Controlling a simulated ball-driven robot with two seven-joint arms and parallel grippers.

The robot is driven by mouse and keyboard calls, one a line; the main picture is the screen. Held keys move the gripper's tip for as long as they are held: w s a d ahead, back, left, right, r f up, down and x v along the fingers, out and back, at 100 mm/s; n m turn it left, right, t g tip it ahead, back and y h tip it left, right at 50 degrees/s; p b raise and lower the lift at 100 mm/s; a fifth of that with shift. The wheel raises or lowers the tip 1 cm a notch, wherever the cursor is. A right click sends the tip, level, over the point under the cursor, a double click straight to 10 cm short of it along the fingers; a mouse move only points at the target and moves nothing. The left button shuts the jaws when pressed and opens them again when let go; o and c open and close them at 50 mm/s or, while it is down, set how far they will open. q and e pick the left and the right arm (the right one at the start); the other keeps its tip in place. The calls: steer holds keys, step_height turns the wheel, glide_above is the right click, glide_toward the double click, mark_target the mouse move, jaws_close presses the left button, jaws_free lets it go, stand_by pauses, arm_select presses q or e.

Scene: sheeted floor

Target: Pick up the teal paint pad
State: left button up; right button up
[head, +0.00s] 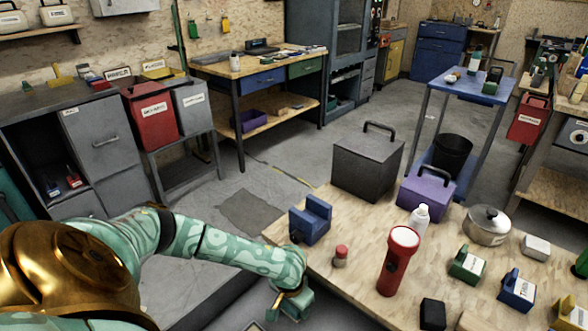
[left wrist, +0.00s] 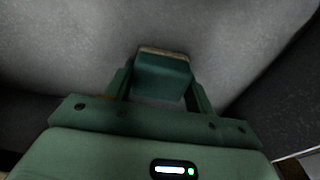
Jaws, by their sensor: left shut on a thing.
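The teal paint pad (left wrist: 162,76) is a small block with a thin tan edge at its far side. In the left wrist view it sits between the two green fingers of my left gripper (left wrist: 158,88), which is shut on it. Grey floor lies behind it. In the head view my left gripper (head: 290,304) is low, beside the left edge of the wooden table (head: 350,254). There I cannot clearly tell the pad from the gripper. My right gripper is not in view.
Open floor (head: 190,260) lies left of the table.

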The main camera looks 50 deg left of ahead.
arm_select(q)
steer(key=r+p, duration=0.2)
steer(key=r, duration=0.1)
steer(key=r+p, duration=0.1)
steer(key=shift+s+d+r, duration=0.1)
steer(key=shift+d+r, duration=0.15)
steer(key=shift+r, duration=0.05)
steer(key=s+d+r+p, duration=0.8)
steer(key=s+d+p, duration=0.1)
steer(key=d, duration=0.1)
steer(key=shift+r, duration=0.15)
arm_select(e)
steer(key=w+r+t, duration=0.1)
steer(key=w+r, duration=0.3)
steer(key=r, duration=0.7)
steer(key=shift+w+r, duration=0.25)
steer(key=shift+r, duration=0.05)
arm_select(q)
steer(key=shift+o, duration=0.5)
steer(key=shift+w+d, duration=0.1)
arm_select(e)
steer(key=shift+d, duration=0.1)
